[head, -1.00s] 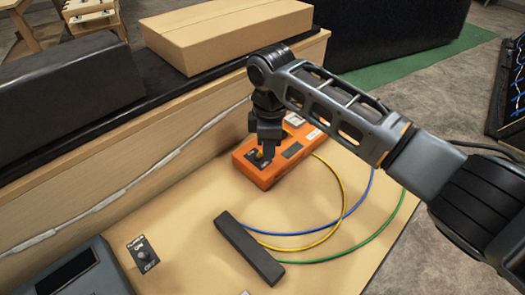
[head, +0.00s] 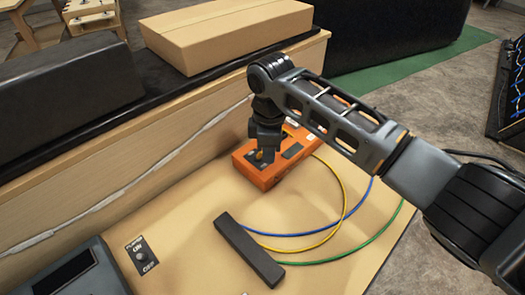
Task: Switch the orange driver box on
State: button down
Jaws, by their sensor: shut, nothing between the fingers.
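The orange driver box (head: 262,176) sits on the light wooden bench top (head: 190,240), against the low wooden wall. A dark panel with a small yellow-orange part shows on its left end. My gripper (head: 268,158) points down right over that panel, its fingers shut with nothing held. The fingertips are at or just above the yellow-orange part; I cannot tell whether they touch it. My gripper and wrist hide part of the box's top, so the position of its switch cannot be read.
A dark bar (head: 248,250) lies in front of the box, with yellow, blue and green wires running from it. A cardboard box (head: 228,32) stands on the ledge behind.

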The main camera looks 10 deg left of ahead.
jog(key=shift+w+a+b, duration=0.35)
jog(key=shift+a+b, duration=0.05)
jog(key=shift+a, duration=0.05)
jog(key=shift+w+a, duration=0.25)
dwell(0.3)
notch_tip(320, 180, up, 7)
jog(key=p, duration=0.6)
jog(key=shift+s+d, duration=0.25)
jog(key=shift+d, duration=0.05)
jog(key=shift+s, duration=0.1)
dwell(0.3)
